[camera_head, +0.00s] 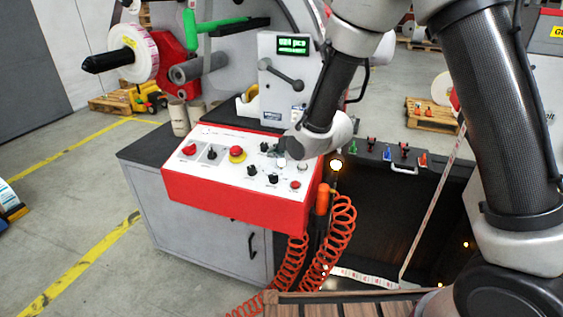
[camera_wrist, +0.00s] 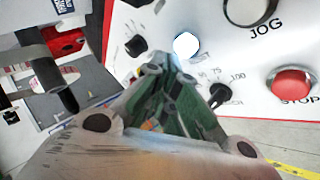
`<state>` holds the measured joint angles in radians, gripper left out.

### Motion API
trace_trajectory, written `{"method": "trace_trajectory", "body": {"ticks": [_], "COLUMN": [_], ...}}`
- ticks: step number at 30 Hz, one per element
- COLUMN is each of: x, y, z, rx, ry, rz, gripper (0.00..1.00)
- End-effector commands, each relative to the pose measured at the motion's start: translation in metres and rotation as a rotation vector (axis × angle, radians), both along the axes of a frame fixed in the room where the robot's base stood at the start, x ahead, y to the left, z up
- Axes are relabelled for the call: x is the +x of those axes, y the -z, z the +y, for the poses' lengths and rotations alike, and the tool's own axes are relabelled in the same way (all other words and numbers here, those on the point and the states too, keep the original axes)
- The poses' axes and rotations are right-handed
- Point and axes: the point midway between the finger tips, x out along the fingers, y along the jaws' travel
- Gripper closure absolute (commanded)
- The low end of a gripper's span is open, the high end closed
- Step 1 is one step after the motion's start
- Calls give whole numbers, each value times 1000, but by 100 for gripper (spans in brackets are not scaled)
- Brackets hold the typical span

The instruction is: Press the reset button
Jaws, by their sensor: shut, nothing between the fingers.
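The sloped control panel (camera_head: 235,172) has a white top and a red front. In the wrist view a glowing white button (camera_wrist: 186,46) lies just beyond the fingertips of my gripper (camera_wrist: 165,72). No reset label is readable there; the fingers cover part of the panel. My gripper also shows in the head view (camera_head: 280,149), low over the panel's right rear part. Its fingers are shut and empty. Whether the tips touch the panel or hover just above it I cannot tell.
Close by are a black knob (camera_wrist: 136,45), a scaled dial (camera_wrist: 219,93), a white JOG button (camera_wrist: 250,8) and a red STOP button (camera_wrist: 291,84). A red mushroom button (camera_head: 237,154) sits further left. Orange coiled hoses (camera_head: 340,225) hang at the panel's right.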

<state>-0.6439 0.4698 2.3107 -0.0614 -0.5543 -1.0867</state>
Motion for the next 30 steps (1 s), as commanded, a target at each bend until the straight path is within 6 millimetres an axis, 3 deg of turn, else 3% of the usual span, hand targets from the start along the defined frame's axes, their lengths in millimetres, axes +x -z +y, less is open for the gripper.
{"method": "trace_trajectory", "body": {"ticks": [30], "x": [2], "y": [7], "z": [-1], "rx": [0], "ry": [0], "rz": [-1], "gripper": [100]}}
